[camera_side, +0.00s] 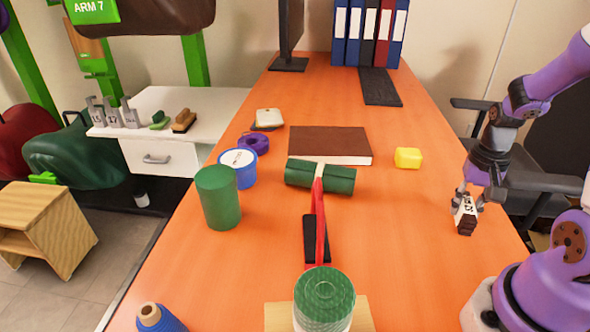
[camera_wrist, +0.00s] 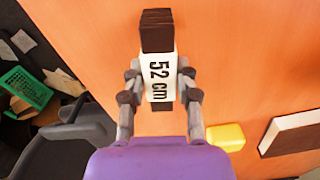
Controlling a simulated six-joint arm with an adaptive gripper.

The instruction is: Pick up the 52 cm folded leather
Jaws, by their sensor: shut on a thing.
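The 52 cm folded leather (camera_side: 466,222) is a dark brown folded stack with a white paper band. The band reads "52 cm" in the wrist view (camera_wrist: 157,38). My gripper (camera_side: 468,198) is shut on it at the band, with a finger on each side, as the wrist view also shows (camera_wrist: 159,85). The leather is held at the right side of the orange table, its brown end pointing down. Whether it touches the table top is hard to tell.
On the orange table (camera_side: 400,270) are a yellow block (camera_side: 408,158), a brown book-like slab (camera_side: 330,145), a dark green roll (camera_side: 320,176), a red-handled tool (camera_side: 318,225), and green cylinders (camera_side: 218,197). A dark chair (camera_side: 520,165) stands beyond the right edge. The table around my gripper is clear.

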